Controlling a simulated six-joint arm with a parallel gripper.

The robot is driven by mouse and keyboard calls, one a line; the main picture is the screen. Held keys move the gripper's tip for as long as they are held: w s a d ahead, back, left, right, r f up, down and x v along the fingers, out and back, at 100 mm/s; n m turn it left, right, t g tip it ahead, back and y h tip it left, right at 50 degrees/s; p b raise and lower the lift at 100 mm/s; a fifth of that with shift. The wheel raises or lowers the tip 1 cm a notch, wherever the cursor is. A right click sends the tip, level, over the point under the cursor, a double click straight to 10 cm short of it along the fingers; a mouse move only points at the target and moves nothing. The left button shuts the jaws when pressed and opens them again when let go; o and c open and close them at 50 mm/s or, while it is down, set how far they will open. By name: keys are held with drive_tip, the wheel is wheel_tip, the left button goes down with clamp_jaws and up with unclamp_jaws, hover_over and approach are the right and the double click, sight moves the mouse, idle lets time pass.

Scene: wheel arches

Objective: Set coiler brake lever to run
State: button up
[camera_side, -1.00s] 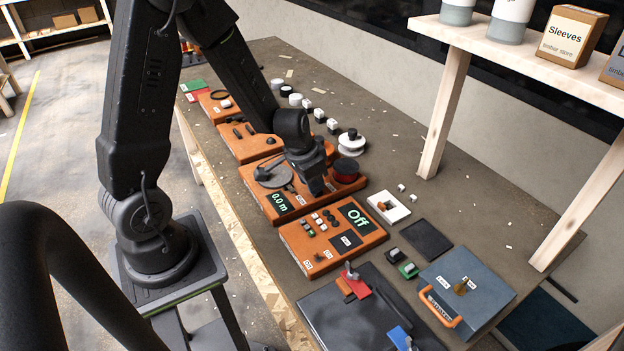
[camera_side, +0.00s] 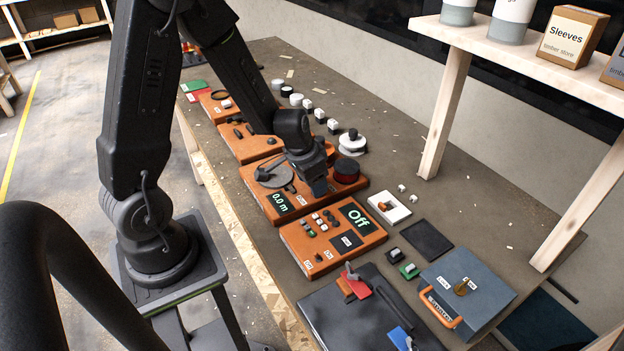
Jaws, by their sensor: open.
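The orange coiler unit (camera_side: 258,196) has a green-lit display (camera_side: 280,203) reading 0.0 m, a grey disc (camera_side: 270,178) and a dark red and black round part (camera_side: 346,171). My gripper (camera_side: 319,188) points down over the right half of this unit, just left of the round part. The jaws are open, though their gap is too small to make out here. A small dark part (camera_side: 290,188) shows between the disc and my gripper; I cannot tell whether it is the brake lever. My gripper hides part of the unit's top, so the lever's setting cannot be read.
An orange control panel (camera_side: 325,262) with an Off display (camera_side: 358,217) stands in front. A blue-grey box (camera_side: 490,297) with an orange handle is at the lower right. A wooden shelf post (camera_side: 445,110) rises at right.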

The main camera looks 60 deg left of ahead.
drive_tip(key=v, duration=1.4)
drive_tip(key=s+d+r+t, duration=0.2)
drive_tip(key=s+d+r, duration=0.6)
drive_tip(key=s+d, duration=0.2)
drive_tip(key=shift+s+r+t, duration=0.2)
drive_tip(key=shift+s+t, duration=0.1)
drive_tip(key=shift+s, duration=0.25)
